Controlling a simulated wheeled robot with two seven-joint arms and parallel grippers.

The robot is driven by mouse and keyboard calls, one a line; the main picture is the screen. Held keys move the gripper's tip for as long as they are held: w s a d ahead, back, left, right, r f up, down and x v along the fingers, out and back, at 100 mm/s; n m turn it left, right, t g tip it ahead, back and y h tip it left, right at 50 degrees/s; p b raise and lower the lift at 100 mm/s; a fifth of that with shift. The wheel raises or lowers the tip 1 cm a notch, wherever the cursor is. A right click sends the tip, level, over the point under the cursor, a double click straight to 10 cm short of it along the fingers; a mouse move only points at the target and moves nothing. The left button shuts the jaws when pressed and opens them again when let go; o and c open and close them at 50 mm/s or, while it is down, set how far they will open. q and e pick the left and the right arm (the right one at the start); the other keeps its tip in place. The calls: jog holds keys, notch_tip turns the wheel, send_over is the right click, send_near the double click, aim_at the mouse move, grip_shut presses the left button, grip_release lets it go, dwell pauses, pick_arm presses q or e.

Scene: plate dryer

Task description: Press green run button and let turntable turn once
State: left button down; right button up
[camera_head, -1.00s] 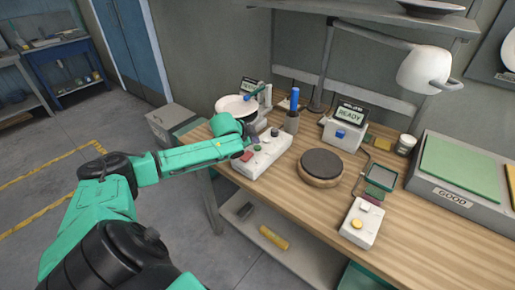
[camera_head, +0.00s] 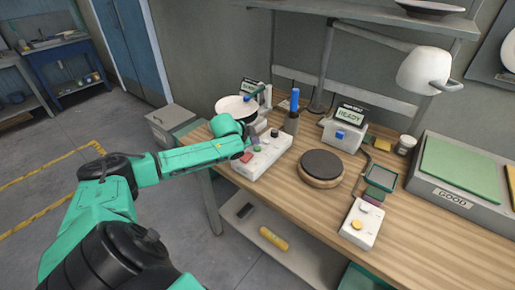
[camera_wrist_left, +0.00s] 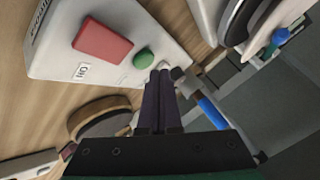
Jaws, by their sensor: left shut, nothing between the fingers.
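The white control box (camera_head: 262,158) sits on the wooden bench and carries a red button (camera_head: 246,157) and a green button (camera_head: 257,149). In the left wrist view the red button (camera_wrist_left: 102,40) and green button (camera_wrist_left: 143,58) show large. My right gripper is in neither view.
A round wooden stand with a dark top (camera_head: 322,165) is right of the control box. A display box reading READY (camera_head: 342,130), a small white box with a yellow button (camera_head: 361,223) and a lamp (camera_head: 425,70) are further right.

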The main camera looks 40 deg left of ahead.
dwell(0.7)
pick_arm(q)
jog(key=shift+f, duration=0.35)
